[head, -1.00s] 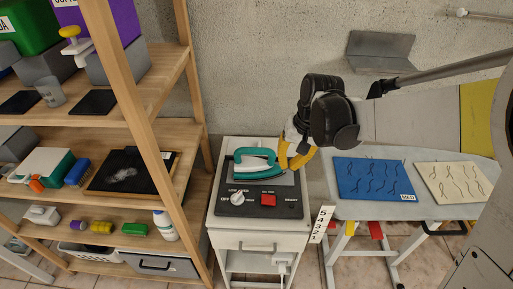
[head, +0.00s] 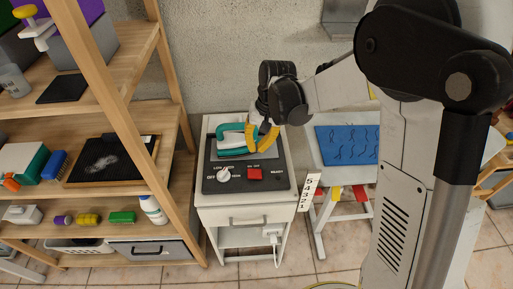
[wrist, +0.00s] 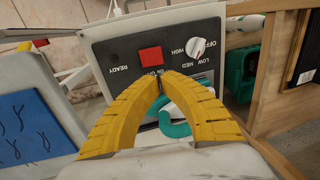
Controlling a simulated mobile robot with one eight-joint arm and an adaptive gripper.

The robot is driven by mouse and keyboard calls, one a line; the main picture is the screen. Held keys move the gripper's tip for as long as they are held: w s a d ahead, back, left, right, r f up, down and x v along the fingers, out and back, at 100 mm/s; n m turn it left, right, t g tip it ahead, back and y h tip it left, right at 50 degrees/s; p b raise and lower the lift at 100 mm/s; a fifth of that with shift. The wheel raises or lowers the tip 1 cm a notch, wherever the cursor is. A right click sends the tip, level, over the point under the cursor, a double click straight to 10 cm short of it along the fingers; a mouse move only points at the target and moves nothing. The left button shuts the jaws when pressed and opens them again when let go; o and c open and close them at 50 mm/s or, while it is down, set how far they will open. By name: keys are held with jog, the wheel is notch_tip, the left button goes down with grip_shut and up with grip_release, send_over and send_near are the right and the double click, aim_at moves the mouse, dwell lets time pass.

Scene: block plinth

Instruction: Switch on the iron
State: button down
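The teal and white iron (head: 230,133) rests on a dark control panel (head: 215,185) on top of a white cabinet. The panel has a white dial (head: 223,174) and a red switch (head: 255,173), marked ON OFF in the wrist view (wrist: 150,56). The dial also shows there (wrist: 195,47), by the words OFF, LOW, MED and HIGH. My gripper (head: 262,142) has yellow fingers over the right part of the iron and hides some of it. In the wrist view its fingertips (wrist: 162,76) meet with nothing seen between them, just below the red switch in the picture. Contact with the switch cannot be told.
A wooden shelf (head: 182,105) with bottles, boxes and trays stands close on the left. A board with a blue mat (head: 345,143) is on the right, partly behind my arm. A numbered white strip (head: 308,192) hangs at the cabinet's right side.

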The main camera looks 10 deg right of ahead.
aim_at(250, 170)
jog(key=f+b, duration=0.1)
jog(key=f, duration=0.2)
jog(key=a+f+b, duration=0.1)
jog(key=f, duration=0.3)
jog(key=a+f+b, duration=0.1)
jog(key=f, duration=0.2)
jog(key=shift+f+b, duration=0.2)
jog(key=shift+b, duration=0.15)
jog(key=shift+a+f+h+b, duration=0.35)
jog(key=shift+f+h, duration=0.15)
jog(key=shift+h, duration=0.1)
jog(key=shift+d, duration=0.1)
jog(key=shift+d+r, duration=0.1)
jog(key=shift+d, duration=0.1)
jog(key=shift+d+r, duration=0.25)
jog(key=shift+d, duration=0.35)
